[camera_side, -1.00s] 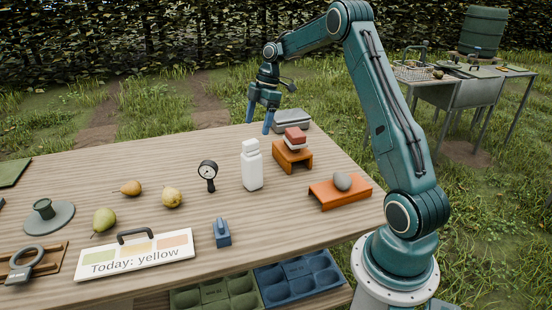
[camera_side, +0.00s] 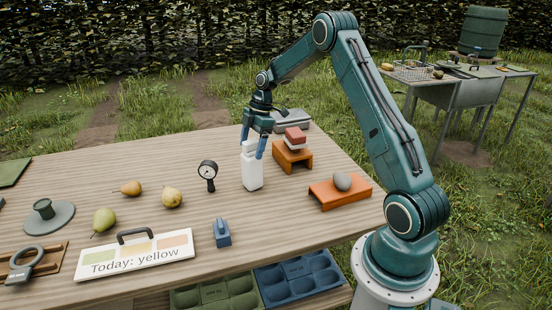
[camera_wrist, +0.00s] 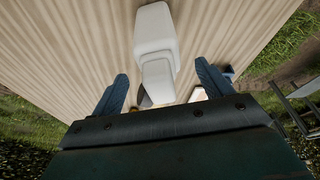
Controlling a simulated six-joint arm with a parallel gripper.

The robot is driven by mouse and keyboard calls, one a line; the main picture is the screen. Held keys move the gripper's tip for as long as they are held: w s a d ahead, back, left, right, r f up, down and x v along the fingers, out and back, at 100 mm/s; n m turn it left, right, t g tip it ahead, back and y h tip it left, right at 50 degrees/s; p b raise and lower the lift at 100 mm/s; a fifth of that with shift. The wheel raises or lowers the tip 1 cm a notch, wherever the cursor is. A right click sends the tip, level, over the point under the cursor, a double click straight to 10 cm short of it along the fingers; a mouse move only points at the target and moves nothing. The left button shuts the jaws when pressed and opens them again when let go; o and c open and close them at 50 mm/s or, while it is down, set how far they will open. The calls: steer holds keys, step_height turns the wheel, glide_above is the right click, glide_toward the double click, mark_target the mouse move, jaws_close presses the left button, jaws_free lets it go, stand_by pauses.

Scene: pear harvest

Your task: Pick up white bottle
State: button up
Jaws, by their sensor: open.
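The white bottle (camera_side: 252,172) stands upright on the wooden table in the side view, right of a black dial gauge. My gripper (camera_side: 253,153) is open, pointing down, with its blue fingers around the upper part of the bottle in that view. In the wrist view the white bottle (camera_wrist: 155,42) lies ahead of and between the spread fingers of my gripper (camera_wrist: 160,85). I cannot tell whether either finger touches it.
The dial gauge (camera_side: 208,174) stands left of the bottle. An orange stand (camera_side: 292,158) with stacked blocks and a lower orange stand (camera_side: 330,195) with a grey stone are to the right. A grey case (camera_side: 292,120) lies behind. Pears and a sign (camera_side: 135,256) are at front left.

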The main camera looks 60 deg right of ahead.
steer(key=shift+x, duration=1.45)
steer(key=shift+c, duration=0.5)
jaws_close()
steer(key=shift+r, duration=0.15)
step_height(320, 180, up, 20)
stand_by(0.6)
